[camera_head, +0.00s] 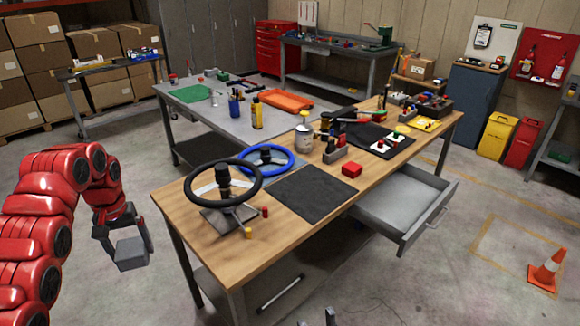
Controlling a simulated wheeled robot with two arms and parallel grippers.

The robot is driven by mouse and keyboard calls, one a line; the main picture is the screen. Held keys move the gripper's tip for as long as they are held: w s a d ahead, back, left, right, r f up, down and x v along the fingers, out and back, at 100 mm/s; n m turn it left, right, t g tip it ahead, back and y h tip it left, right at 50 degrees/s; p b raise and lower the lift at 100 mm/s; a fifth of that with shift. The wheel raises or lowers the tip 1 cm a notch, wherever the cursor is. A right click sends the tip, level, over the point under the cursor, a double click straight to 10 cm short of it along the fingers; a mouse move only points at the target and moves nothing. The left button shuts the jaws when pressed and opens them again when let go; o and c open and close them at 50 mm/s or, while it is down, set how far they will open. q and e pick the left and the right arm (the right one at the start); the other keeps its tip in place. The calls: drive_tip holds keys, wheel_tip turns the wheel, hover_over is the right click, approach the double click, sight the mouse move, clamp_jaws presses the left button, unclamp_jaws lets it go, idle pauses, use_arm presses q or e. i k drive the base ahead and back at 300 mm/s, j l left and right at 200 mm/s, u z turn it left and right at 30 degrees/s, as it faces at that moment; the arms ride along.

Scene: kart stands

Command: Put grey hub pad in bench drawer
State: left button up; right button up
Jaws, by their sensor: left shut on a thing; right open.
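My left gripper (124,236) is shut on the grey hub pad (131,254), a small grey block. It holds the pad in the air left of the wooden bench (215,264). The bench drawer (372,212) is grey and pulled open at the bench's right side, far to the right of the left gripper. The visible part of its inside looks empty. My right gripper (318,318) shows only as fingertips at the bottom edge, open and apart from the bench.
On the bench are a black steering wheel (186,187) on a stand, a blue wheel (288,159), a black mat (326,193), a red block (351,170) and a can (304,140). An orange cone (546,270) stands at the right. The floor before the drawer is clear.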

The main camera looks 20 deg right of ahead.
sight(389, 197)
drive_tip(key=i+l+z, duration=0.1)
drive_tip(key=z, duration=0.25)
drive_tip(key=i+l+z, duration=0.15)
drive_tip(key=z, duration=0.2)
drive_tip(key=i+l+z, duration=0.2)
drive_tip(key=z, duration=0.15)
drive_tip(key=i+l, duration=0.3)
drive_tip(key=i, duration=0.2)
drive_tip(key=i+l, duration=0.3)
drive_tip(key=i, duration=0.2)
drive_tip(key=i+l, duration=0.3)
drive_tip(key=i, duration=0.2)
